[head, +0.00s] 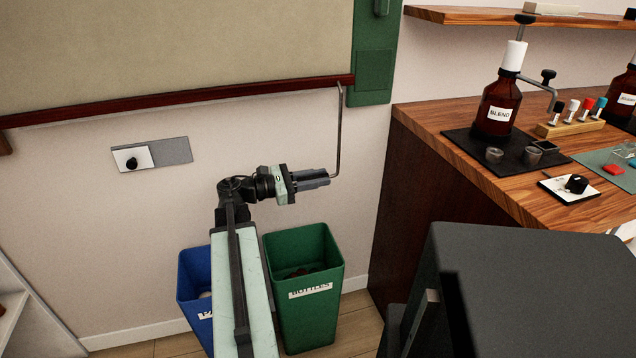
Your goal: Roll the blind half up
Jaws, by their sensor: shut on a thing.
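The blind (190,45) is a beige sheet on the wall at the top left, with a dark red bottom bar (180,101). A green frame part (373,60) stands at its right edge. A thin, bent metal rod (339,130) hangs near the right end of the bar, and its lower end bends left. My gripper (328,177) reaches right from my arm and is shut on the rod's lower end. The blind's top is out of view.
A wooden counter (440,118) at the right holds brown bottles, a dropper rack and small cups. A blue bin (192,280) and a green bin (330,270) stand on the floor below my arm. A wall plate with a black knob (131,163) is at the left. A shelf (470,16) is above the counter.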

